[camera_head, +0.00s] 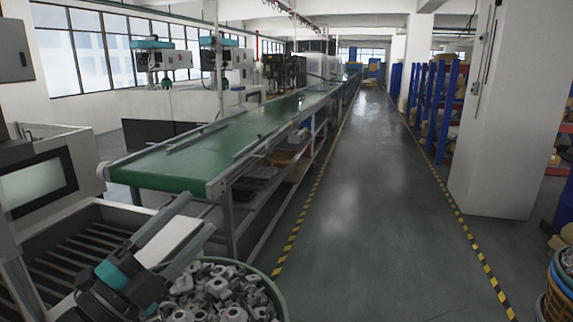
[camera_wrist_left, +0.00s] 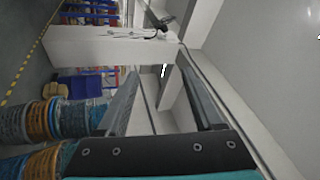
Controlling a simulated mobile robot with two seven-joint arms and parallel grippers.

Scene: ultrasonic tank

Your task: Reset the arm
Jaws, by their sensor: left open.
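My left gripper (camera_head: 198,216) is at the lower left of the head view, above and beside a round basket of metal parts (camera_head: 232,290). Its two dark fingers point up and to the right and stand apart, with nothing seen between them. In the left wrist view the same gripper (camera_wrist_left: 160,65) shows both fingers spread and empty, with a white column and shelving beyond. My right gripper is not in view.
A machine with a slatted bed (camera_head: 62,262) stands at the left. A green conveyor (camera_head: 215,145) runs into the distance. A grey aisle (camera_head: 350,190) is clear. Stacked baskets (camera_wrist_left: 40,122) show in the wrist view, and a white pillar (camera_head: 507,120) stands at the right.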

